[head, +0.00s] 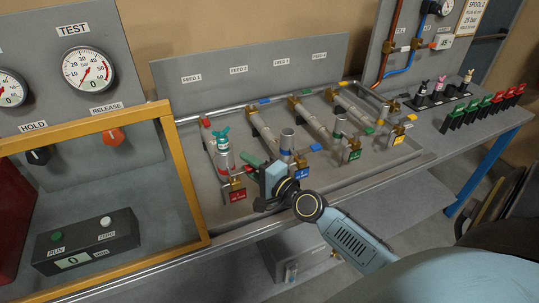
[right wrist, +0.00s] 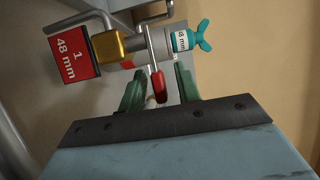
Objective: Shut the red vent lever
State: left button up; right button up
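The red vent lever (right wrist: 157,85) shows in the right wrist view, hanging from a metal fitting beside a brass block with a red tag (right wrist: 72,47) reading "1 48 mm". My right gripper (right wrist: 158,82) is open, its green fingers on either side of the lever with gaps showing. In the head view my right gripper (head: 252,167) is at the front end of the first feed line, by its red tag (head: 237,195); it partly hides the lever there. A teal wing-topped plug (right wrist: 187,40) sits just beyond the lever. My left gripper is not in view.
Several parallel feed lines with blue (head: 302,173), green (head: 355,154) and yellow (head: 398,139) tags run to the right. A yellow-framed enclosure (head: 186,180) stands left. Red and green clips (head: 480,108) line the bench's right end.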

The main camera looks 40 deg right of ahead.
jog(key=s+d+b, duration=0.2)
jog(key=s+b, duration=0.1)
jog(key=s, duration=0.9)
